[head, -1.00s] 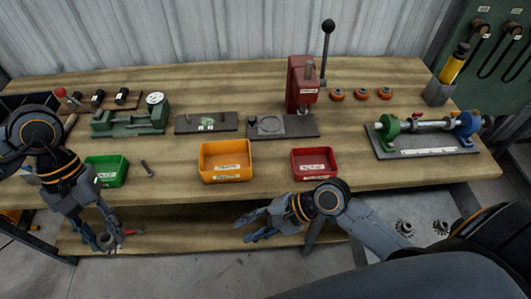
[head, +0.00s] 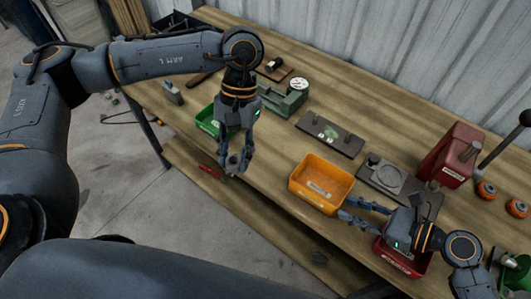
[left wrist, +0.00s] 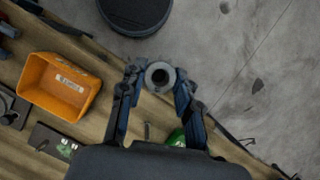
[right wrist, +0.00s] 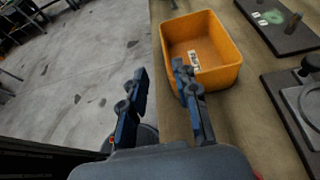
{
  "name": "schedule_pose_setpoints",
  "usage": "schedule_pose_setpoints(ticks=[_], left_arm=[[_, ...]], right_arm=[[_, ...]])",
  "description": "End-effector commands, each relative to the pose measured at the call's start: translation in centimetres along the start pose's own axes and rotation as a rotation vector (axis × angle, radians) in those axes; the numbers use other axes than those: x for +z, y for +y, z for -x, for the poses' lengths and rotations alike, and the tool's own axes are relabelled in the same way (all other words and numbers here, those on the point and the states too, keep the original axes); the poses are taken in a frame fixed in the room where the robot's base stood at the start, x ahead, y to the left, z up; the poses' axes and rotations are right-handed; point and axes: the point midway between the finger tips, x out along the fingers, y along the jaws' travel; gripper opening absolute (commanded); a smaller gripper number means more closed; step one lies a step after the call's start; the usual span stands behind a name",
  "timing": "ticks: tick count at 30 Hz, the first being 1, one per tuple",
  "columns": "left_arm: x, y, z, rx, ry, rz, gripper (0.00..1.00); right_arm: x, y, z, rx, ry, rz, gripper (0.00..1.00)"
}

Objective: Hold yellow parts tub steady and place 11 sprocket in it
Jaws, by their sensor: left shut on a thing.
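The yellow parts tub (head: 331,205) stands upright on the bench, and its visible inside looks empty. It also shows in the left wrist view (left wrist: 37,97) and the right wrist view (right wrist: 228,75). My left gripper (head: 234,165) is shut on a grey round part with a central hole (left wrist: 160,72), over the bench's front edge, left of the tub. I cannot make out teeth, so I cannot tell if it is the sprocket. My right gripper (head: 345,207) is open beside the tub, with one finger (right wrist: 185,75) close to its wall; contact is unclear.
A green tub (head: 207,121) stands behind my left gripper. A red tub (head: 398,262) is partly under my right arm. Fixture plates (head: 330,136) and a red press (head: 450,155) stand behind.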

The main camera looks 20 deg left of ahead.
Motion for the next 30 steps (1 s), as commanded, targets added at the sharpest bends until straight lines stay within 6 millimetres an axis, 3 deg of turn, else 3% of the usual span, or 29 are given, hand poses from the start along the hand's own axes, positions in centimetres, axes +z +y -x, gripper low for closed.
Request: schedule_pose_setpoints(ticks=[5,14,24,30], left_arm=[[-1.5,2.2,-0.5,0.076,-0.005,0.169,0.00],[-5.0,8.6,-0.9,0.310,-0.007,0.726,0.00],[-7.4,14.5,0.0,0.558,-0.006,1.319,0.00],[-8.5,17.1,0.7,0.688,-0.005,1.634,0.00]], right_arm=[[0.0,0.0,0.0,-0.001,0.001,0.001,0.30],[0.0,0.0,0.0,0.000,0.001,0.002,0.30],[0.0,0.0,0.0,-0.001,0.001,0.002,0.30],[0.0,0.0,0.0,-0.001,0.001,0.002,0.30]])
